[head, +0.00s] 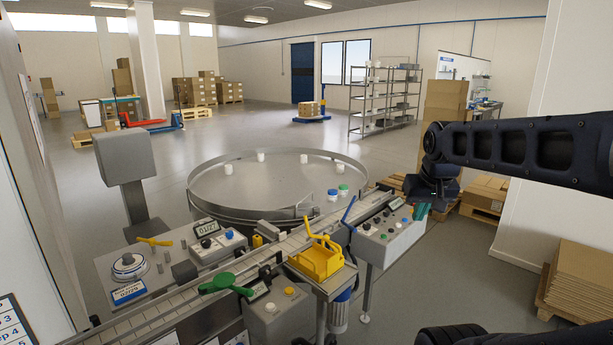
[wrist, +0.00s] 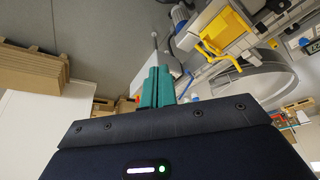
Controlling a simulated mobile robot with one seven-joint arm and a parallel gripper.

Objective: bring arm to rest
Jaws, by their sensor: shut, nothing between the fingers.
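My gripper (head: 422,211) hangs at the end of my black arm on the right side of the head view, to the right of the conveyor line. Its teal fingers point down and are close together. In the wrist view the teal fingers (wrist: 158,87) stand side by side, shut, with nothing seen between them. My gripper is apart from the grey control box (head: 390,231) to its left and touches nothing that I can see.
A conveyor (head: 165,314) runs diagonally, with a yellow tray (head: 317,262) beside it and a round steel table (head: 230,197) with several white cups behind. Stacked cardboard (head: 582,280) lies at the right. Open floor (head: 400,280) lies between the control box and the cardboard.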

